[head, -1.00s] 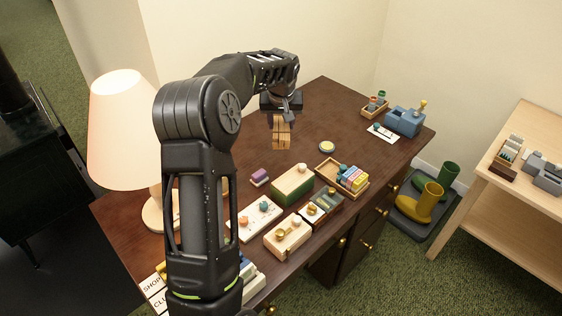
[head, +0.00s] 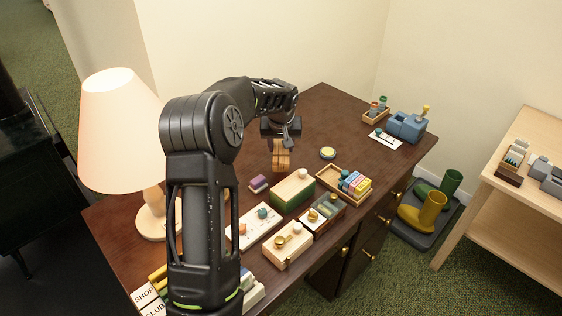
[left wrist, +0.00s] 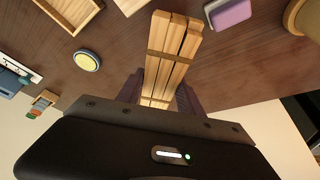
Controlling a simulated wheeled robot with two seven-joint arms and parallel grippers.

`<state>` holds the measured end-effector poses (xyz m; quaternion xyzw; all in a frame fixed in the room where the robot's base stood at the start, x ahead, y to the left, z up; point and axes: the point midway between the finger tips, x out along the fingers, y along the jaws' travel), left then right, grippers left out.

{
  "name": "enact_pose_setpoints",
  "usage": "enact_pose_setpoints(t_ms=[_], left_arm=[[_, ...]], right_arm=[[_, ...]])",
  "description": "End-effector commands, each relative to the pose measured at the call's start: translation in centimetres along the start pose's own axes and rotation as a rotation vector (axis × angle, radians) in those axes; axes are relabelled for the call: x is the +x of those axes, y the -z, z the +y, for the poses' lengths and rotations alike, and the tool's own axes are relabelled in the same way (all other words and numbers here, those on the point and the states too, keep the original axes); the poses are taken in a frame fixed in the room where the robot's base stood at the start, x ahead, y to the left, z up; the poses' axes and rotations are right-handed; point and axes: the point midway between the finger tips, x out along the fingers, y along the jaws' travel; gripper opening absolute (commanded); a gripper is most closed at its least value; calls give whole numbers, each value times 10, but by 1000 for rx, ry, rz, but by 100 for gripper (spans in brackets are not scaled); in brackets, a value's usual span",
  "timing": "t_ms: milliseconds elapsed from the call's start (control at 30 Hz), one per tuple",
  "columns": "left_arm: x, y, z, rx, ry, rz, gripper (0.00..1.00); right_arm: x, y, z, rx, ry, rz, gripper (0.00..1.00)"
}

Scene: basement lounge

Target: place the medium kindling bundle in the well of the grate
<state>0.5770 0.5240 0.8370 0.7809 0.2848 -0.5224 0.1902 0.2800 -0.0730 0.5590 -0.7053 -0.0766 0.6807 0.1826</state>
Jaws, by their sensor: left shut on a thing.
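The kindling bundle (head: 281,161) is a set of pale wooden sticks with darker bands. My left gripper (head: 281,146) is shut on it, with the bundle below the fingers, over the far middle of the dark desk. In the left wrist view the sticks (left wrist: 172,50) stick out from between the two fingers (left wrist: 160,92). I cannot tell whether the bundle's lower end touches the desk. I cannot make out a grate in either view. My right gripper is not in view.
A lamp (head: 120,130) stands left. The far desk top is mostly clear. A black cabinet-like object (head: 35,180) stands far left.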

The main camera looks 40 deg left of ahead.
Motion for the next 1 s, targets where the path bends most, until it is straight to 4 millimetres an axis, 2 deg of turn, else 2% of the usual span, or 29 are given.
enact_pose_setpoints(t_ms=[133,467,767,1000], left_arm=[[17,-7,0,0,0,0,0],[20,-8,0,0,0,1,0],[52,-22,0,0,0,-1,0],[53,-21,0,-1,-1,2,0]], right_arm=[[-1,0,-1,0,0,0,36],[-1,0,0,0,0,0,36],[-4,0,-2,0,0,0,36],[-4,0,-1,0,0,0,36]])
